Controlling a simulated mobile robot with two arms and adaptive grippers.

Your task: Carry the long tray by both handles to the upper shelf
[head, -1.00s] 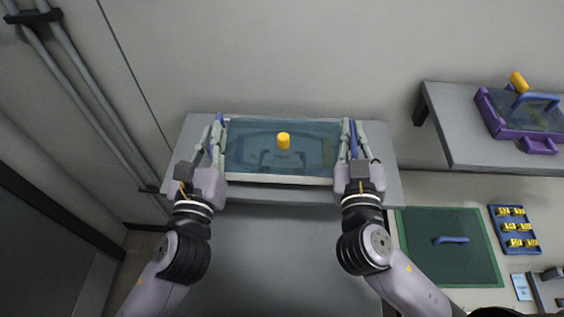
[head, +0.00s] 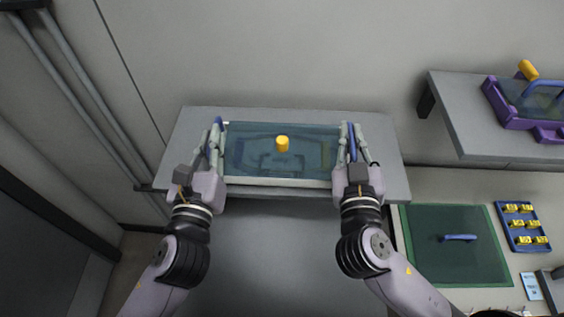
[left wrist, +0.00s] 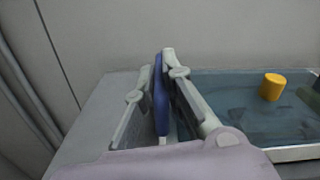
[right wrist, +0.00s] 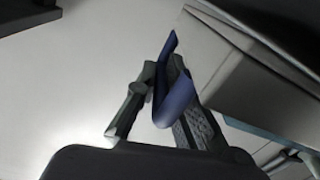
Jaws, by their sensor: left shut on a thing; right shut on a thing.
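The long tray (head: 280,183) has a pale rim, a see-through teal surface and a blue handle at each end. It appears level, over the grey shelf (head: 385,180) against the wall; I cannot tell whether it touches. A yellow cylinder (head: 282,143) stands on it, also visible in the left wrist view (left wrist: 272,87). My left gripper (head: 216,142) is shut on the left handle (left wrist: 160,95). My right gripper (head: 352,145) is shut on the right handle, seen in the right wrist view (right wrist: 174,100). The fingers partly hide both handles.
To the right, a higher grey shelf (head: 460,125) bears a purple tray (head: 548,133) with a blue handle and a yellow cylinder. Below it are a green mat (head: 425,255) with a blue bar (head: 458,238) and a blue rack (head: 515,238) of yellow pieces. Pipes (head: 90,110) run along the left wall.

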